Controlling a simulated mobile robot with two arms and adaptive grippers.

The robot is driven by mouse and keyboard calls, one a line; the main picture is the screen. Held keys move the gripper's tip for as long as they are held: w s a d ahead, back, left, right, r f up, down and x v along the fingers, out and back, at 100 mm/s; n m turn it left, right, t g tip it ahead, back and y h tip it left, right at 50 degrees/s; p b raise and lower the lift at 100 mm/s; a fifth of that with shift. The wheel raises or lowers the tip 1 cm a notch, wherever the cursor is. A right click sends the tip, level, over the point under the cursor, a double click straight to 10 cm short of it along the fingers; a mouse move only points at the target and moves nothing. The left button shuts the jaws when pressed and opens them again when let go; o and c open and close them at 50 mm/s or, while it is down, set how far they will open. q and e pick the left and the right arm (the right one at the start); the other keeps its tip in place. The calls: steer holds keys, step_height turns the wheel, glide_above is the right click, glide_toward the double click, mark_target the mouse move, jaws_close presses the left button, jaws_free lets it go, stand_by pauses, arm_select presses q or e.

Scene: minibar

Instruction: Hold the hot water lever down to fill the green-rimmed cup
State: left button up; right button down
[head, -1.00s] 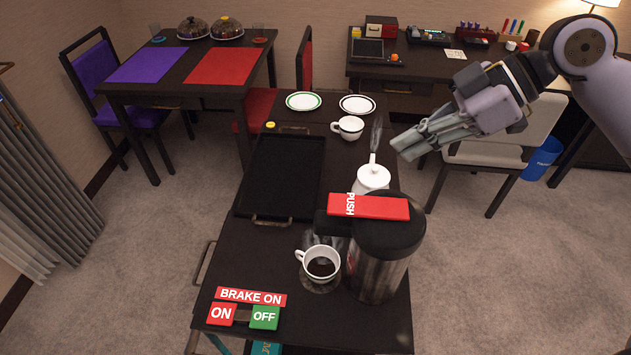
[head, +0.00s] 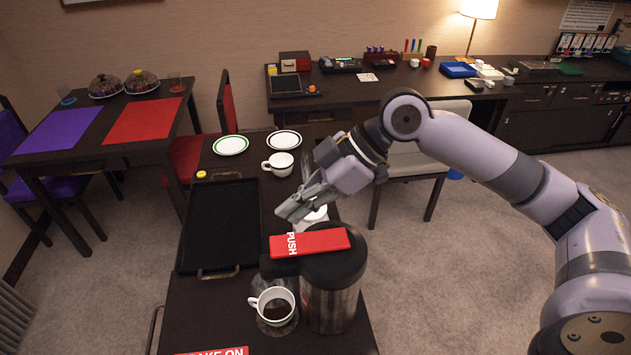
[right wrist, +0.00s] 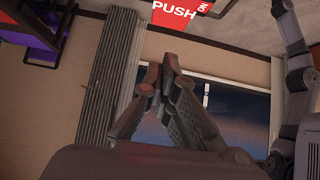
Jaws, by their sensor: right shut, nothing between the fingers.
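The steel airpot (head: 332,308) with a black top stands on the dark cart. Its red lever marked PUSH (head: 318,242) lies on top and also shows at the top edge of the right wrist view (right wrist: 176,14). A white cup (head: 265,302) with dark liquid stands on a round mat in front of the airpot; its rim looks thin and greenish. My right gripper (head: 284,214) is shut and empty, behind and above the lever, without clear contact. Its closed fingers (right wrist: 160,72) fill the middle of the right wrist view. My left gripper is out of view.
A white pot (head: 316,214) is partly hidden behind my right gripper. A black tray (head: 220,215) lies left of it. Another white cup (head: 279,165), a green-rimmed plate (head: 231,145) and a dark-rimmed plate (head: 284,140) stand farther back. A red BRAKE ON sign (head: 212,352) is at the front.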

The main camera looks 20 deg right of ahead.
mark_target(279, 243)
steer(key=f, duration=0.1)
steer(key=a+f, duration=0.1)
steer(key=f+p, duration=0.1)
steer(key=f, duration=0.1)
steer(key=shift+w+a, duration=0.2)
steer(key=shift+a, duration=0.05)
steer(key=shift+d+f, duration=0.1)
steer(key=shift+f, duration=0.55)
steer(key=shift+a+f, duration=0.2)
steer(key=shift+f, duration=0.15)
steer(key=shift+a+f, duration=0.25)
steer(key=shift+f, duration=0.8)
steer(key=shift+r, duration=0.1)
